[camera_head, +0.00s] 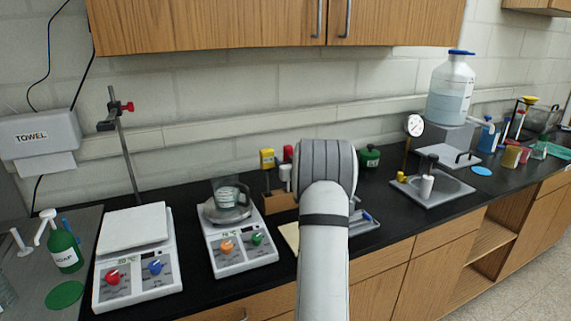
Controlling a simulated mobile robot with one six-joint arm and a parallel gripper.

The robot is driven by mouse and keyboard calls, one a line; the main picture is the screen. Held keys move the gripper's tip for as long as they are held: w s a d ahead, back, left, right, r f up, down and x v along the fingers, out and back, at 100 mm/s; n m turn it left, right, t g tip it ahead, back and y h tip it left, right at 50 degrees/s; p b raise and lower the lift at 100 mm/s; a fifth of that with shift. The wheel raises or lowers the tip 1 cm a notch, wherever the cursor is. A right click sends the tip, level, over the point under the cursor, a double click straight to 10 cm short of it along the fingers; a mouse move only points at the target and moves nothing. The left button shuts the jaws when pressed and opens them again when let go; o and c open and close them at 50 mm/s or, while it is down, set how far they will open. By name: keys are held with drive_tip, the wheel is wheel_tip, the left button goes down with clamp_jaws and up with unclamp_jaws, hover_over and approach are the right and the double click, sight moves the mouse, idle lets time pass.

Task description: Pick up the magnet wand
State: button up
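I cannot pick out the magnet wand for certain. A wooden block (279,204) behind the right hot plate holds several upright items with grey, yellow and red tops, too small to identify. A blue item (368,217) lies in a shallow grey tray (366,227), partly hidden by my arm. My arm rises from the bottom middle, and its thick grey wrist covers the counter behind it. My gripper's fingers do not show; they are hidden beyond the wrist.
Two hot plates (112,282) (240,256) stand to the left; the right one carries a beaker (229,193). A clamp stand (125,155) rises behind the left one. A sink-like tray with a gauge (414,126) and a large jug (450,88) stand right. Cabinets (260,25) hang above.

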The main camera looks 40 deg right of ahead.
drive_tip(key=c, duration=1)
